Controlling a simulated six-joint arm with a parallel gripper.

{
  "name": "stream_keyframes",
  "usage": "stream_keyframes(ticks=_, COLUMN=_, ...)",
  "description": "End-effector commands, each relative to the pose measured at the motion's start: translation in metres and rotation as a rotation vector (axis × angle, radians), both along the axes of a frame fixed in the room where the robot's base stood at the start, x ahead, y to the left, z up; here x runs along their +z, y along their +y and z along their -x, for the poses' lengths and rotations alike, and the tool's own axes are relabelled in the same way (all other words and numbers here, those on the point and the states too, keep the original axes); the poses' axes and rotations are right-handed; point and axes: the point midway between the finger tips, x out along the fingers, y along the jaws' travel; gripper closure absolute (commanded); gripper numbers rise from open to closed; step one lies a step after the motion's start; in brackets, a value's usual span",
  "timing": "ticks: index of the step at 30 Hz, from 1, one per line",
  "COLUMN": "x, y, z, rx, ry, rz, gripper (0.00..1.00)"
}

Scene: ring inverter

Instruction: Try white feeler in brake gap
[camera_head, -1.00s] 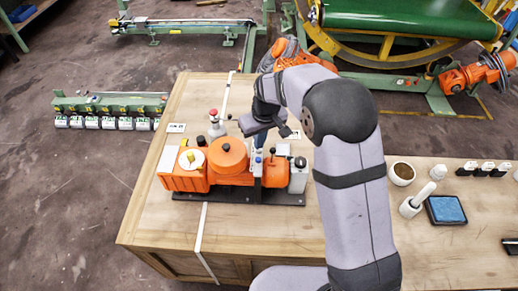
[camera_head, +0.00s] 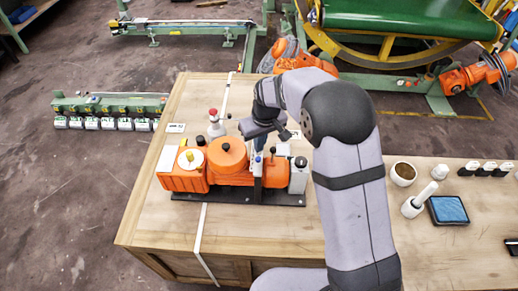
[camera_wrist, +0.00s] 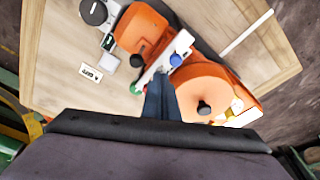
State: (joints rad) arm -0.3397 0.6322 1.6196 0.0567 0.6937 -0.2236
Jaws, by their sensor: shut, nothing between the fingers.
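The orange machine (camera_head: 185,181) stands on a black base on the wooden table, with a round orange drum (camera_head: 228,155) in its middle. An upright grey-white plate (camera_head: 257,178) stands right of the drum. In the wrist view a white strip (camera_wrist: 180,47) with a blue knob (camera_wrist: 176,60) and a green knob (camera_wrist: 136,90) lies between the drum (camera_wrist: 195,90) and another orange body (camera_wrist: 140,28). I cannot tell which part is the white feeler or the brake gap. My gripper (camera_head: 259,146) is shut and empty above the strip; its fingers (camera_wrist: 158,86) hide part of it.
A brown-filled cup (camera_head: 403,174), a mortar (camera_head: 413,206) and a blue pad (camera_head: 448,209) stand at right. The table's front left is clear.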

Motion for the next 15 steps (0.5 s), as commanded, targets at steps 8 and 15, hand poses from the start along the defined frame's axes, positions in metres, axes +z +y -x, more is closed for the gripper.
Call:
stream_keyframes(ticks=8, x=-0.0061, y=-0.0001, z=0.0002, rx=0.0, ry=0.0, rz=0.0, gripper=1.0)
stream_keyframes(ticks=15, x=-0.0088, y=-0.0001, z=0.0001, rx=0.0, ry=0.0, rz=0.0, gripper=1.0)
